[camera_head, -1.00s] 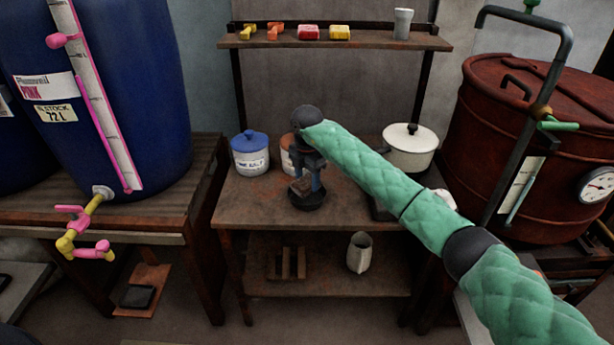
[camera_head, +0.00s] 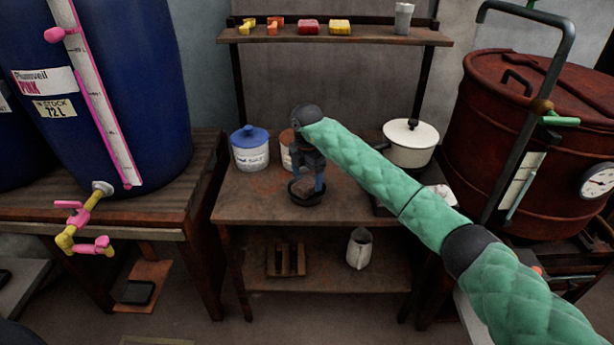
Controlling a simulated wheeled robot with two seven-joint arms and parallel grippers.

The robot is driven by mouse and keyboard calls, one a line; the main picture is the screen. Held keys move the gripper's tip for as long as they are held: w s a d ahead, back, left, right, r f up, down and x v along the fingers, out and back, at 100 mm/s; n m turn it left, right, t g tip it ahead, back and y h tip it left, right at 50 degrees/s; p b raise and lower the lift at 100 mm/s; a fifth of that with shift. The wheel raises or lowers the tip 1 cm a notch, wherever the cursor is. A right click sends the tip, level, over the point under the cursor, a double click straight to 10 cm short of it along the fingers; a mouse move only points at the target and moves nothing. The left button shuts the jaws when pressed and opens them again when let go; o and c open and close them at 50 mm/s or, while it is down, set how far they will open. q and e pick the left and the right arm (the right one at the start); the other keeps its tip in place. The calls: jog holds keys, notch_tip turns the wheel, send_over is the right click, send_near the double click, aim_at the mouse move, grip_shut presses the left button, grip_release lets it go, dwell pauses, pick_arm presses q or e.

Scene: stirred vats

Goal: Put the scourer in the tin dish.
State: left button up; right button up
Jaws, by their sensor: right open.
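The scourer (camera_head: 303,187) is a small brown block. It lies inside the tin dish (camera_head: 308,202), a dark, shallow round dish near the middle of the worktable. My right gripper (camera_head: 308,180) is open directly above the dish, its fingers pointing down on either side of the scourer. The fingers and wrist hide part of the scourer and the dish's back rim; whether a finger still touches the scourer I cannot tell. My left gripper is out of view.
On the worktable (camera_head: 245,207), a blue-lidded jar (camera_head: 250,150) and a partly hidden orange-lidded jar (camera_head: 287,155) stand behind my gripper. A white lidded pot (camera_head: 411,145) stands at back right. The table front left of the dish is clear. A shelf (camera_head: 370,39) hangs above.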

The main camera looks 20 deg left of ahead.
aim_at(307, 184)
jog(key=shift+r, duration=0.1)
dwell(0.3)
notch_tip(307, 184, up, 7)
jog(key=p, duration=0.3)
jog(key=shift+n, duration=0.3)
